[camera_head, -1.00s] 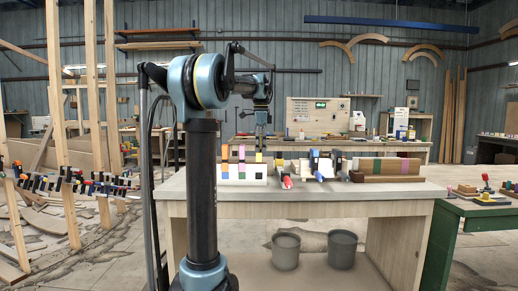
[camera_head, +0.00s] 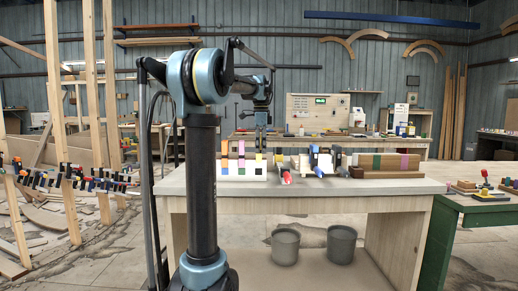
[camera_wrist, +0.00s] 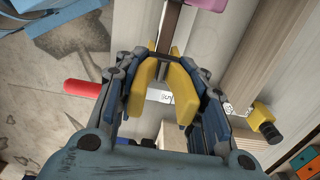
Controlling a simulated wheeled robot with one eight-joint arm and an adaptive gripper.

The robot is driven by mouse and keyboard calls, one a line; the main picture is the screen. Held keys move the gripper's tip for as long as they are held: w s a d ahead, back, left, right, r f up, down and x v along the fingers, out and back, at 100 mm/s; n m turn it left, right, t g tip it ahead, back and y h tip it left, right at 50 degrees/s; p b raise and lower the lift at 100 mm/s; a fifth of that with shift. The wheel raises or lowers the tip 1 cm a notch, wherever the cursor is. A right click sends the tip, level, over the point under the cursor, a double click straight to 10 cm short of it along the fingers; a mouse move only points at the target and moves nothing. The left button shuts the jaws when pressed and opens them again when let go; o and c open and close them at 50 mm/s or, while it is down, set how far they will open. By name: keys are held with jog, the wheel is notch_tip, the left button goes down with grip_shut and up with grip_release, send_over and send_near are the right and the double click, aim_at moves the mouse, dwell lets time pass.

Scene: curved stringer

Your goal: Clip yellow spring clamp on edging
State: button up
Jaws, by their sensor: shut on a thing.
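The yellow spring clamp (camera_wrist: 182,90) is between the fingers of my gripper (camera_wrist: 165,102) in the wrist view. My gripper is shut on its two yellow handles. The clamp's far end is beside a narrow brown bar (camera_wrist: 170,28); I cannot tell whether they touch. In the head view my gripper (camera_head: 262,118) hangs down over the left part of the workbench (camera_head: 300,203). The clamp's jaws are not clear there. I cannot pick out the edging with certainty.
A white holder with coloured upright pieces (camera_head: 240,170), several clamps (camera_head: 318,163) and a brown block rack (camera_head: 388,166) stand on the workbench. Two grey buckets (camera_head: 341,244) are below. A red handle (camera_wrist: 82,88) and another yellow piece (camera_wrist: 261,114) lie near my gripper.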

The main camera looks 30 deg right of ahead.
jog(key=shift+f, duration=0.2)
jog(key=shift+f, duration=0.4)
jog(key=shift+f, duration=0.2)
dwell(0.4)
jog(key=shift+f, duration=0.3)
jog(key=o, duration=1.4)
